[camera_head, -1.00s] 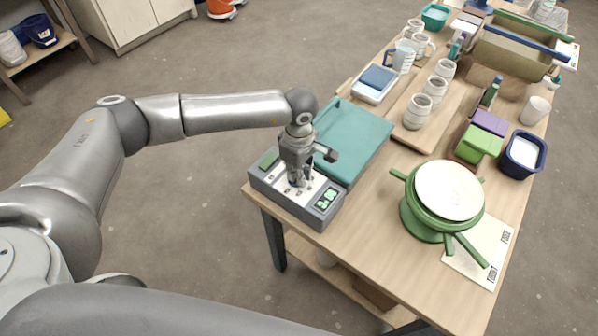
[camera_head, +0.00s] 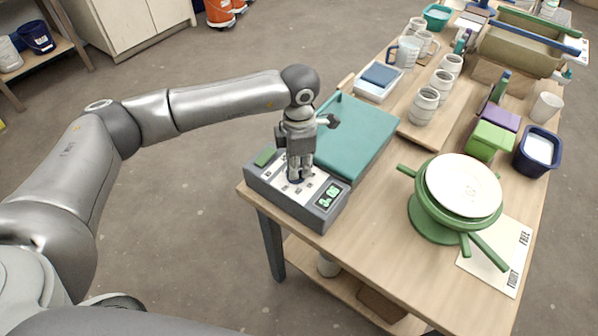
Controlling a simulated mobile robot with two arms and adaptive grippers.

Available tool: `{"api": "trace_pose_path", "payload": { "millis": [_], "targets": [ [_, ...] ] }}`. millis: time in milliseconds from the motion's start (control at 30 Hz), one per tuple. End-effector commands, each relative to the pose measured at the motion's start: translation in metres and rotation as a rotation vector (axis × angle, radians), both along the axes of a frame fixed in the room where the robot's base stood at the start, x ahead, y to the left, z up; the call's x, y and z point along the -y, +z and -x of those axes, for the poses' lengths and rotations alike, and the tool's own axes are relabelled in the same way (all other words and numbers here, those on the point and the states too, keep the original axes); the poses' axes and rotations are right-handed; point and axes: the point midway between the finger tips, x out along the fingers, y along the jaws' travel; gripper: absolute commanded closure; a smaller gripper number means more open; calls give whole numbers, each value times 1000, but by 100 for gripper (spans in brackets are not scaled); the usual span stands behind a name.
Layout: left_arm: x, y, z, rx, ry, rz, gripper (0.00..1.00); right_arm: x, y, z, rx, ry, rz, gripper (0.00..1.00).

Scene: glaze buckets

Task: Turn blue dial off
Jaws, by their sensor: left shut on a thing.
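The grey control box (camera_head: 258,189) sits at the near left corner of the wooden table. Its top has a white panel, a green patch at the left and a small green display (camera_head: 328,196) at the right. My left gripper (camera_head: 295,180) points down onto the middle of the white panel. It is shut on the blue dial (camera_head: 295,181), of which only a dark blue sliver shows beneath the fingers. The dial's pointing direction is hidden. My right gripper is not in view.
A teal board (camera_head: 357,137) lies right behind the box, close to the gripper. Ribbed white cups (camera_head: 424,106) and a white scale (camera_head: 378,82) are farther back. Bare tabletop lies between box and stand.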

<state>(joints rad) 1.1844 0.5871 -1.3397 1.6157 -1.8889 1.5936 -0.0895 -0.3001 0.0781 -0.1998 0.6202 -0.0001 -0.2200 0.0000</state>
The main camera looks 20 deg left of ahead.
Motion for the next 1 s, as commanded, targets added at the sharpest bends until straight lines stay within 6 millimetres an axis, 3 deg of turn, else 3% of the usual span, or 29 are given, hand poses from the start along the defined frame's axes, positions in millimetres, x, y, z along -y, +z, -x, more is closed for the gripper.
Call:
{"api": "trace_pose_path", "payload": {
  "millis": [400, 700, 1000],
  "targets": [
    [-2, -2, -3, 3, 390, 1, 100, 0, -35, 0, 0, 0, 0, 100],
    [-4, -1, -4, 3, 608, 0, 100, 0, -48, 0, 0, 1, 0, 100],
    [-5, 1, -5, 3, 721, 0, 100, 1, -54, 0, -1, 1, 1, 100]
  ]
}}
